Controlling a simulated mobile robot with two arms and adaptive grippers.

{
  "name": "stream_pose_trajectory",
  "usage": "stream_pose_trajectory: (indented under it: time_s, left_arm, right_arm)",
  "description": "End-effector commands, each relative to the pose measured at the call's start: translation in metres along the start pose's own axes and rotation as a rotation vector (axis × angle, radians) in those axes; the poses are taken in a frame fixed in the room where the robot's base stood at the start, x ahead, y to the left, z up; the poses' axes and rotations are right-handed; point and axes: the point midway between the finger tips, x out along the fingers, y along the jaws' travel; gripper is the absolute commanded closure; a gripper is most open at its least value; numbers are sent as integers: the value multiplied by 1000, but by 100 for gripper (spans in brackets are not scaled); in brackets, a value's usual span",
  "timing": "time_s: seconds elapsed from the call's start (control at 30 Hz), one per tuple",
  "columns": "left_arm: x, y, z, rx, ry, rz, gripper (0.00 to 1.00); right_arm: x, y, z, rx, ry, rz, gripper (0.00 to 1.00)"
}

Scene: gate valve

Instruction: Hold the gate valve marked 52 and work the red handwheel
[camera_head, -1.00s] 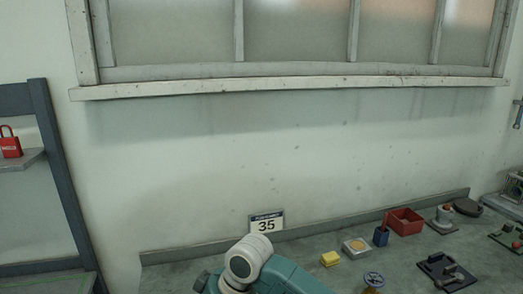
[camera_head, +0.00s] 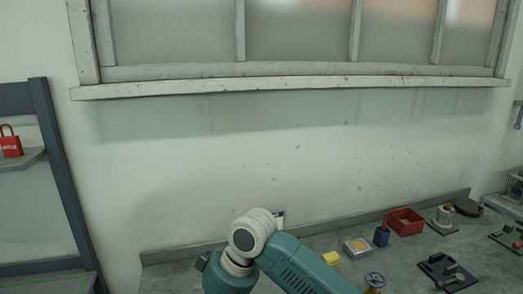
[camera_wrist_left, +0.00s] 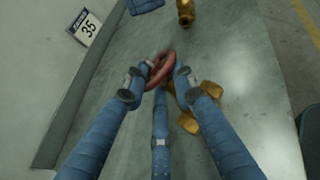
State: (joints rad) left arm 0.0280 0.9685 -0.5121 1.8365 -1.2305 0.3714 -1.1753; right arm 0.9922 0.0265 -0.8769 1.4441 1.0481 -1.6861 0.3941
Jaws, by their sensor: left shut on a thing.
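In the left wrist view, the blue fingers of my left gripper (camera_wrist_left: 160,80) are shut on the red handwheel (camera_wrist_left: 163,66), one finger on each side of it. Below and right of the wheel shows the brass body of the gate valve (camera_wrist_left: 208,120), partly hidden by the fingers. I cannot see a number 52 on it. My arm shows at the bottom of the head view, but no gripper shows there. My right gripper is in neither view.
A sign reading 35 (camera_wrist_left: 86,28) stands by the wall. Another brass fitting (camera_wrist_left: 185,12) and a blue object (camera_wrist_left: 147,5) lie beyond the wheel. On the bench are a yellow block (camera_head: 331,258), a red bin (camera_head: 405,221) and a dark fixture (camera_head: 446,270).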

Motion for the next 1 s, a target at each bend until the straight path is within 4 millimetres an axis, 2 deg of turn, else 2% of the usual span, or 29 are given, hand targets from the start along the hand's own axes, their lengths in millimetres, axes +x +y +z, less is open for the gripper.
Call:
stream_pose_trajectory:
  time_s: [0.03,0.47,0.5,0.6,1.0]
  left_arm:
    - [0,-7,-15,-12,24,-14,100]
    - [0,-6,-15,-11,25,-14,100]
    - [0,-6,-15,-11,25,-14,68]
    - [0,-6,-15,-11,24,-13,52]
    - [0,-4,-8,-6,14,-8,52]
  right_arm:
    - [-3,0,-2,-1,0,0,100]
    - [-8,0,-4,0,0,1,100]
    - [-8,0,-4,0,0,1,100]
    - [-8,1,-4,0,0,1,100]
    - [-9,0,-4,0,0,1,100]
